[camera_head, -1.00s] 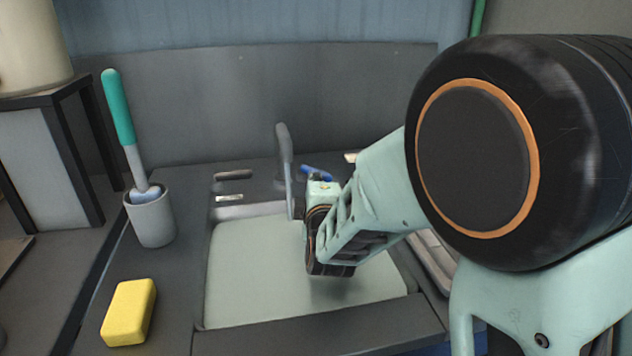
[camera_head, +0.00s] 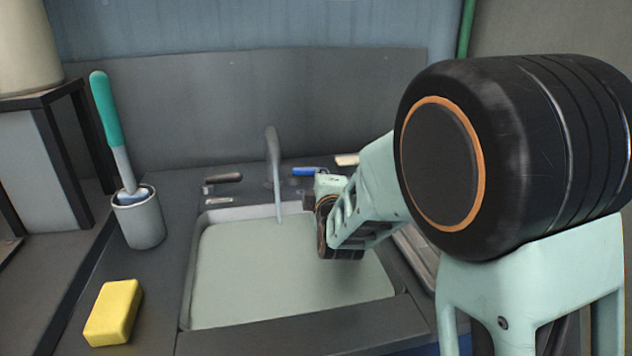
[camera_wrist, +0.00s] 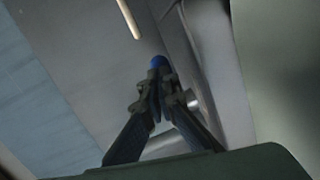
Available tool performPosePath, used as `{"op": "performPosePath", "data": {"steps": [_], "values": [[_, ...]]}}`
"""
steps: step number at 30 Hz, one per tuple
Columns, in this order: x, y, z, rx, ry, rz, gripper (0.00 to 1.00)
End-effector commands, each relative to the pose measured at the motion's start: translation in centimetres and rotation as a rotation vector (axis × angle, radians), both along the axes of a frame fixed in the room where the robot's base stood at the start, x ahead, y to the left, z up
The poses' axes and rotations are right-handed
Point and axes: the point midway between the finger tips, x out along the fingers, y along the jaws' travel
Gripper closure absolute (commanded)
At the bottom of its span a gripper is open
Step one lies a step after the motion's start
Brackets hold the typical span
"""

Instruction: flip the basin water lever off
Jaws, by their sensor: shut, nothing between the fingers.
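The grey faucet (camera_head: 273,160) stands upright behind the basin (camera_head: 250,270), its spout over the basin's back edge. A blue lever (camera_head: 305,171) lies to the right of the faucet, nearly level in the head view. A dark handle (camera_head: 223,178) lies to its left. My gripper (camera_head: 313,198) is in front of the blue lever, low over the basin's back right; my wrist partly hides it. In the wrist view my gripper (camera_wrist: 157,80) is shut and empty. The blue lever's end (camera_wrist: 158,62) shows just beyond the fingertips; I cannot tell whether they touch.
A yellow sponge (camera_head: 113,312) and a grey cup (camera_head: 138,220) holding a teal-handled brush (camera_head: 106,110) stand left of the basin. A beige bar (camera_head: 347,160) lies behind my wrist. A backsplash (camera_head: 240,105) closes the back. The basin's left side is clear.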

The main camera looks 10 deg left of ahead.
Motion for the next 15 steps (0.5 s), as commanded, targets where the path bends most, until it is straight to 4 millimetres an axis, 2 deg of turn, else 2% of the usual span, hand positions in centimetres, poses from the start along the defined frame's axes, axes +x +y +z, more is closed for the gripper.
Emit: {"op": "performPosePath", "data": {"steps": [15], "values": [[1.9, -0.5, 0.0, 0.001, -0.001, -0.001, 1.00]]}}
